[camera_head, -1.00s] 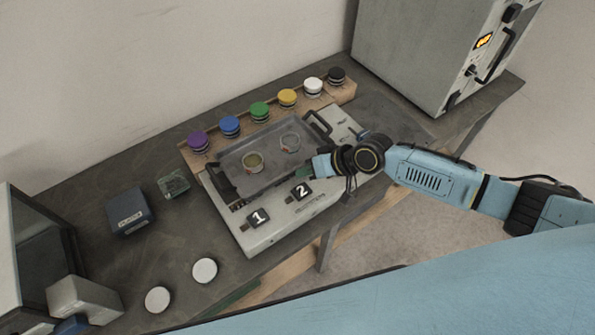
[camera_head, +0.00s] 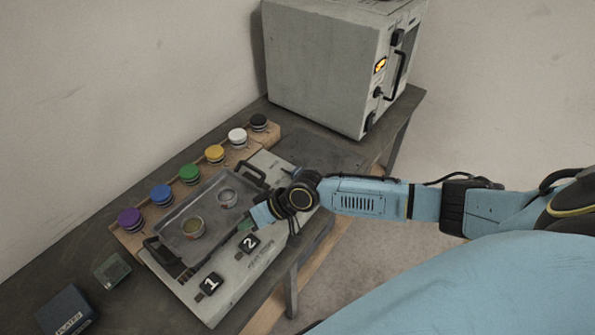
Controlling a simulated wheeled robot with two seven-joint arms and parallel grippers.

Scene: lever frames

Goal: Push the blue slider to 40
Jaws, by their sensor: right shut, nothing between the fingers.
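No slider marked 40 can be made out; a small blue-grey part (camera_head: 291,172) shows on the pale device (camera_head: 225,300) behind my right wrist, but I cannot tell whether it is the blue slider. The device carries a grey tray (camera_head: 180,222) and black blocks marked 1 (camera_head: 210,284) and 2 (camera_head: 249,242). My right gripper (camera_head: 250,221) is over the device, beside the tray and close to block 2. It is shut and empty, its tips small and partly hidden by the wrist. My left gripper is out of view.
A row of coloured lidded jars, including a blue one (camera_head: 161,194), stands on a wooden rack behind the tray. A large grey oven (camera_head: 320,75) with an orange display stands at the back right. A dark blue box (camera_head: 66,312) is at the lower left.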

